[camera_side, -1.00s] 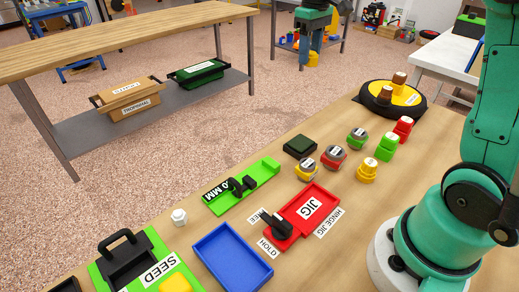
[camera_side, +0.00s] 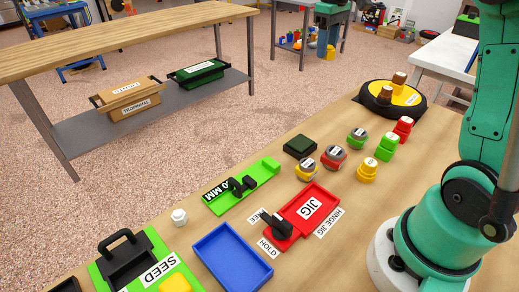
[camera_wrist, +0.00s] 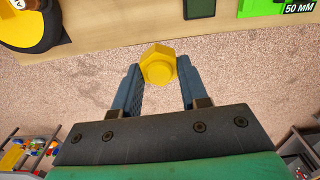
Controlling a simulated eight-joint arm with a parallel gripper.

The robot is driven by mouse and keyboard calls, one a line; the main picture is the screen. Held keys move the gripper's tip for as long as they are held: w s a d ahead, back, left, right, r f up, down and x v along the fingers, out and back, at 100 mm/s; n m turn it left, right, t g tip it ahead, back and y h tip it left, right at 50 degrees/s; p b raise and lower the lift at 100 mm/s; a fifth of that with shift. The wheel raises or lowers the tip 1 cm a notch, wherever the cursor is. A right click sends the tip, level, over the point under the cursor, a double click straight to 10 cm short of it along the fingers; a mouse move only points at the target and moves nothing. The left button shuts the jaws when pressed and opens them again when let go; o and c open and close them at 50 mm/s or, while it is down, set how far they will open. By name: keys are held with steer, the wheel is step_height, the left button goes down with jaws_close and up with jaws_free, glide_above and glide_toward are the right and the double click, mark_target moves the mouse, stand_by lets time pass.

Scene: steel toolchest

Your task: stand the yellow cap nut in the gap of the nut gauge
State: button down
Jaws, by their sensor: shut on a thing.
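A yellow cap nut (camera_wrist: 158,66) with a hexagonal outline and a round raised face sits between the fingertips of my gripper (camera_wrist: 158,75) in the wrist view. My gripper is shut on it, and floor shows behind it. The nut gauge (camera_side: 226,203) is a long green piece with an "MM" label and black parts near its middle in the side view. In the wrist view only a green corner (camera_wrist: 262,8) and a "50 MM" label show at the top right. My gripper and the held nut are outside the side view. The gauge's gap is not clear.
Several coloured capped pieces, including a yellow one (camera_side: 367,172), stand right of the gauge. A red jig (camera_side: 325,197), blue tray (camera_side: 262,277), white nut (camera_side: 179,216) and dark green block (camera_side: 299,146) are nearby. A black-and-yellow round base (camera_side: 372,106) stands at the far end.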

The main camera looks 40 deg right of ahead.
mark_target(314, 131)
steer(key=shift+d+f, duration=0.1)
step_height(314, 131, down, 19)
steer(key=shift+f, duration=0.2)
stand_by(0.6)
steer(key=shift+f, duration=0.1)
steer(key=shift+f, duration=0.1)
steer(key=shift+c, duration=2.3)
jaws_free()
